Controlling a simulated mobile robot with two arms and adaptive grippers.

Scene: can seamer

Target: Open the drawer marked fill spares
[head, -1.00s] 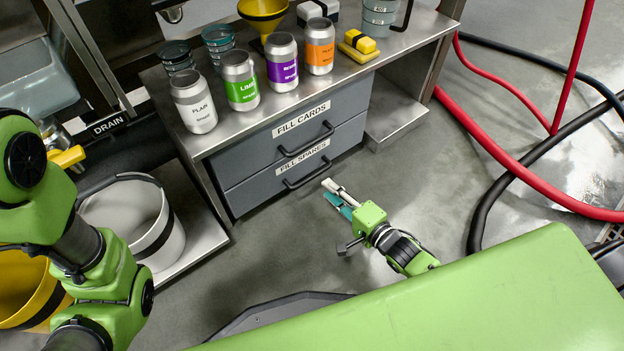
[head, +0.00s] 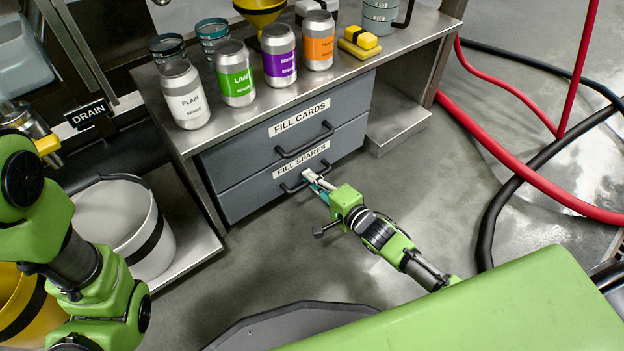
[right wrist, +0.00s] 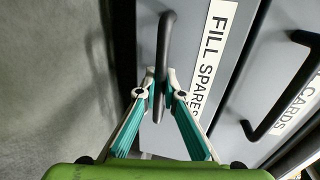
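The grey fill spares drawer (head: 241,203) is the lower of two drawers under the steel bench. Its front is flush with the drawer above, so it is shut. Its black bar handle (head: 291,187) sits below the white label (head: 301,160). My right gripper (head: 308,177) is at the right part of this handle. In the right wrist view its teal-padded fingers (right wrist: 161,88) lie on both sides of the handle (right wrist: 166,42), closed in on the bar. The label also shows there (right wrist: 212,52). My left arm is at the left, its gripper out of view.
The fill cards drawer (head: 235,156) with its own handle (head: 306,139) is just above. Cans, cups and a yellow funnel (head: 261,12) stand on the bench top. A white bucket (head: 118,222) is left of the drawers. The floor before them is clear; hoses lie right.

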